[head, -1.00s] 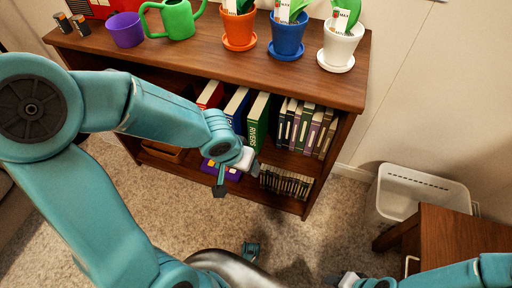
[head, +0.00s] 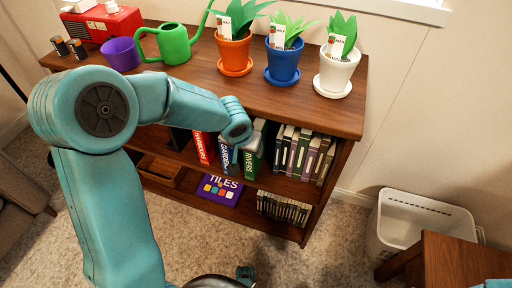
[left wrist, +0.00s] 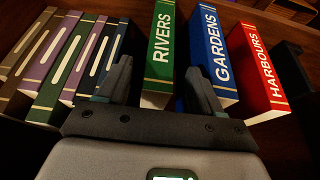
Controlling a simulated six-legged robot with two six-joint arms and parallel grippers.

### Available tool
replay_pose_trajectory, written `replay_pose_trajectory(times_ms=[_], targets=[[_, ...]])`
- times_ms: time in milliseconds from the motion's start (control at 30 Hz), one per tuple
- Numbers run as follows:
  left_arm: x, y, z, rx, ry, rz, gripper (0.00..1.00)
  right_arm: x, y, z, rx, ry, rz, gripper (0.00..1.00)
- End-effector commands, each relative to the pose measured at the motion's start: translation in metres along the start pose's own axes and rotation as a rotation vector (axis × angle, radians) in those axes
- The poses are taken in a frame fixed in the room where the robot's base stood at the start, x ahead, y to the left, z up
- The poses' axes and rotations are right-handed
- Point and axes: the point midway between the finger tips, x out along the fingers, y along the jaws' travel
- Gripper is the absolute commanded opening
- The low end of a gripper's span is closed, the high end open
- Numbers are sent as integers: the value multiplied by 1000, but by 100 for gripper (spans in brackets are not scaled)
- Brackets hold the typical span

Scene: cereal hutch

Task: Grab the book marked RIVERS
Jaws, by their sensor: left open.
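The RIVERS book (head: 249,168) is green with white letters and stands upright on the upper shelf of the bookcase, at the right of the blue GARDENS book (head: 224,156). My left gripper (left wrist: 162,86) is open, and the RIVERS book (left wrist: 161,45) shows between its two fingers in the left wrist view. One finger is on the side of the small books, the other in front of the GARDENS book (left wrist: 210,52). I cannot tell whether either finger touches a book. In the head view my left wrist hides the top of the RIVERS book. My right gripper is out of view.
A red HARBOURS book (head: 201,147) stands beside GARDENS. Several thin books (head: 306,153) stand at the right. A purple TILES box (head: 219,190) lies below. Potted plants (head: 283,62) and a green watering can (head: 174,43) stand on top. A white bin (head: 420,222) is at the right.

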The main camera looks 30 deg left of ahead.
Motion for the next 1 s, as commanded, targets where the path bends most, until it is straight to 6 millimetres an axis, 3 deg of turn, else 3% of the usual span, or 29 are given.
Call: replay_pose_trajectory(times_ms=[33, 200, 500, 567, 700, 733, 1000], targets=[[16, 0, 4, -1, -7, 0, 66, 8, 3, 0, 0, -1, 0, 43], [41, 1, 2, 0, -5, 1, 66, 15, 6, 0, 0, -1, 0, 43], [45, 1, 0, 0, -3, 2, 66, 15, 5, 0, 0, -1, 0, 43], [45, 1, 0, 0, -3, 2, 50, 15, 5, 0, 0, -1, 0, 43], [45, 1, 1, 0, -3, 2, 4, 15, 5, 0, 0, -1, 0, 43], [45, 1, 1, 0, -3, 2, 0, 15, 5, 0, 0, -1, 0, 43], [43, 1, 0, 0, 0, 2, 0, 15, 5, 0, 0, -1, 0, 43]])
